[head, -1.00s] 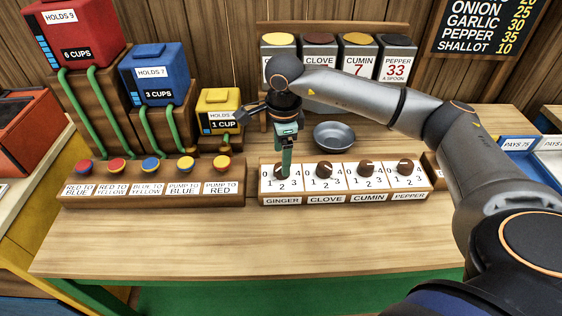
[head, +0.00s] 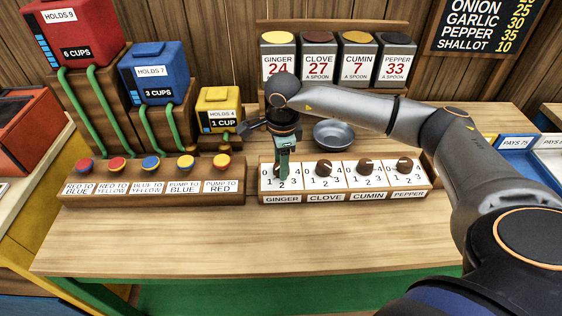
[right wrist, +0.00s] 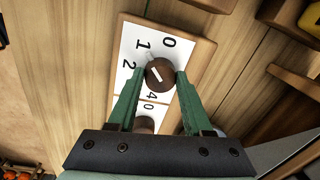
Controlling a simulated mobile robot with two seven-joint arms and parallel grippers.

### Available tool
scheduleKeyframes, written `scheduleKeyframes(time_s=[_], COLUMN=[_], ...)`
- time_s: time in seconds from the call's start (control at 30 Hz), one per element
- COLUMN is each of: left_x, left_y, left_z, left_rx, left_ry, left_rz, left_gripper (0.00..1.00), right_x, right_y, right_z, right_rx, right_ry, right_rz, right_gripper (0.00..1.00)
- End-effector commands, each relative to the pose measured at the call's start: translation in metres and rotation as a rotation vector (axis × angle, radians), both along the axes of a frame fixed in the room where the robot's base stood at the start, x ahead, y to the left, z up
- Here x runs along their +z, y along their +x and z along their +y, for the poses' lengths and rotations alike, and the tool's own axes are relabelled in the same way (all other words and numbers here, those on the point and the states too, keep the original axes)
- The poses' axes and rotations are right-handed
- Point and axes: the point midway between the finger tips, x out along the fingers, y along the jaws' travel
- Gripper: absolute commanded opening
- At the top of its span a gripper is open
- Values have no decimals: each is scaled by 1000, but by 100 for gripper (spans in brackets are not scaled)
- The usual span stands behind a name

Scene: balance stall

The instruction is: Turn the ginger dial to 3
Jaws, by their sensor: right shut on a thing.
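The ginger dial (right wrist: 160,73) is a round brown knob with a white mark, on a white plate with numbers, at the left end of the dial panel (head: 345,197). My right gripper (head: 284,175) reaches down onto it from above. In the right wrist view its green fingers lie on both sides of the knob, shut on it. My left gripper is not in view.
The clove dial (head: 324,169), cumin dial (head: 366,167) and pepper dial (head: 404,165) stand to the right. A grey bowl (head: 333,135) is behind. Spice canisters (head: 320,62) stand at the back. A button panel (head: 150,187) is left. The counter's front (head: 250,240) is clear.

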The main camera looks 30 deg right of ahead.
Motion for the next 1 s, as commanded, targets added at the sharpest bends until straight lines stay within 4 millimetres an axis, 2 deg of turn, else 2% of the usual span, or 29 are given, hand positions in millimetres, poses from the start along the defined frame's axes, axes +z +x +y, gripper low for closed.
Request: scheduleKeyframes(time_s=[0.03,0.33,0.67,1.0], left_x=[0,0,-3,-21], left_y=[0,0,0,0], left_z=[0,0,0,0], left_rx=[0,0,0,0], left_ry=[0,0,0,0], left_rz=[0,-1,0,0], left_gripper=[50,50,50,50], right_x=[0,0,0,-2], right_y=[0,0,0,0], right_z=[0,0,0,-1], right_rx=[0,0,33,244], right_ry=[0,1,1,1], right_rz=[0,0,-1,-3], right_gripper=[34,0,0,0])
